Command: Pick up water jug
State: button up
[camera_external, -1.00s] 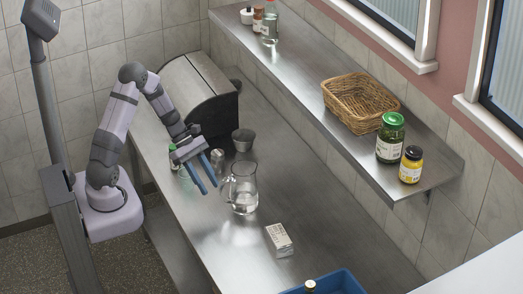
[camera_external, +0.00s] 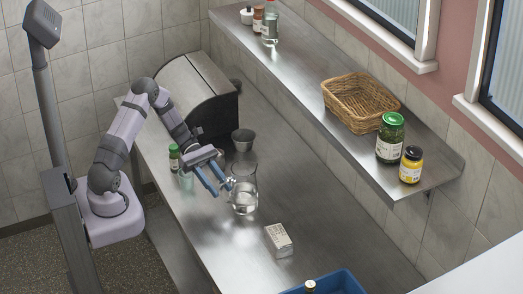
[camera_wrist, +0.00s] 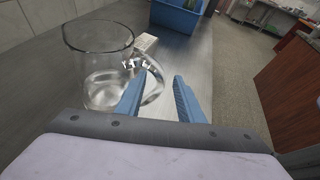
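The water jug (camera_external: 244,192) is a clear glass pitcher, upright on the steel counter, with some clear water in its lower part. In the wrist view the jug (camera_wrist: 92,88) fills the left side, its handle facing my gripper. My gripper (camera_external: 226,191) has two blue fingers and is at the left of the jug, by the handle. In the wrist view my gripper (camera_wrist: 157,82) is open, with a clear gap between the fingers. The handle's loop shows beside and partly behind the left finger. I cannot tell whether they touch.
A small white box (camera_external: 279,240) and a blue bin (camera_external: 335,283) lie toward the front. A metal cup (camera_external: 243,139) stands behind the jug. A green-capped bottle (camera_external: 173,157) and a glass (camera_external: 186,180) are left of my gripper. The shelf (camera_external: 300,75) runs along the wall.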

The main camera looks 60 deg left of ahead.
aim_at(238, 190)
jog(key=p+x, duration=0.3)
jog(key=x, duration=0.2)
jog(key=shift+f+p, duration=0.2)
jog(key=shift+p, duration=0.1)
grip_shut()
jog(key=shift+r, duration=0.1)
dwell(1.2)
jog(key=shift+w+r, duration=0.1)
